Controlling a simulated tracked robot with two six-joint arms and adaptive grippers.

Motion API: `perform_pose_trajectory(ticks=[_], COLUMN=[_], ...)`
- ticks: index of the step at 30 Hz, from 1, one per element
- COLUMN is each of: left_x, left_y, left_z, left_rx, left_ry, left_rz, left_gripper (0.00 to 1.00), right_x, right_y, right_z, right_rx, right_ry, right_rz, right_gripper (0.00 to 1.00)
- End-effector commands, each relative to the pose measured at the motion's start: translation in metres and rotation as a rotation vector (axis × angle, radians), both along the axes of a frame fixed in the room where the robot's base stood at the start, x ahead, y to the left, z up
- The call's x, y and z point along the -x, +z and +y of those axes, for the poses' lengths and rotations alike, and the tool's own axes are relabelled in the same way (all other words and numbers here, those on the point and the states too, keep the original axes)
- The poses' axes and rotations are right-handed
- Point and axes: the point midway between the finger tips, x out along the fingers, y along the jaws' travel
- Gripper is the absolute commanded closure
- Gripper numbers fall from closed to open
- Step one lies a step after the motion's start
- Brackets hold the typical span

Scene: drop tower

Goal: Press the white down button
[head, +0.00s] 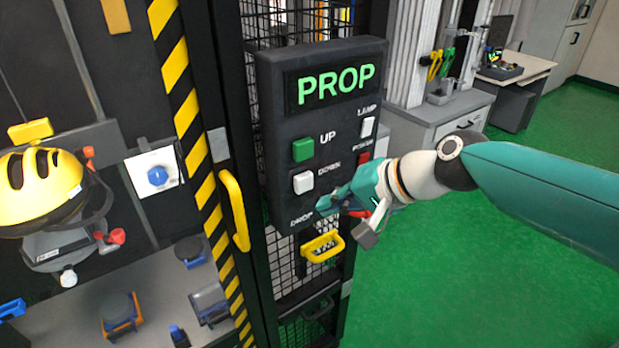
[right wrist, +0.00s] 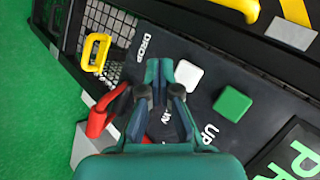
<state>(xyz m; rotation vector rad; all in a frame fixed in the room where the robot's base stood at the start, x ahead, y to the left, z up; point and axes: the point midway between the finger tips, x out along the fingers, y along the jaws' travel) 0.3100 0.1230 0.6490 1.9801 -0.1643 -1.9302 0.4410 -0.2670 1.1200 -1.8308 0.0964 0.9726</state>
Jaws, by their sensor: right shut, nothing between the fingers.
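The white down button (head: 303,182) sits on the dark control panel (head: 283,120), under the green up button (head: 303,149) and left of the DOWN label. My right gripper (head: 322,206) is shut and empty, just below and right of the white button, by the DROP label. In the right wrist view, the shut fingertips (right wrist: 159,68) lie close beside the white button (right wrist: 188,75), with a small gap in the picture. Whether the fingers touch the panel I cannot tell. My left gripper is not in view.
A red power switch (head: 364,158) and a white lamp switch (head: 368,126) are on the panel's right side. A yellow handle (head: 322,247) is below the panel. A yellow door handle (head: 235,210) is to the left. Green floor (head: 450,270) is clear at right.

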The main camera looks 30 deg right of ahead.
Motion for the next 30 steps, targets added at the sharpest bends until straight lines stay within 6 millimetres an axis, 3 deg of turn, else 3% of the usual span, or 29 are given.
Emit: perform_pose_trajectory(ticks=[10, 30], left_x=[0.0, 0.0], left_y=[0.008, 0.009], left_z=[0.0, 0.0], left_rx=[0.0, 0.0], left_ry=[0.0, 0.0], left_rz=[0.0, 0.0], left_gripper=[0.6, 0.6], right_x=[-0.031, -0.032], right_y=[0.0, 0.0], right_z=[0.002, 0.002], right_rx=[0.0, 0.0], right_ry=[0.0, -0.001], right_rz=[0.0, 0.0], right_gripper=[1.0, 1.0])
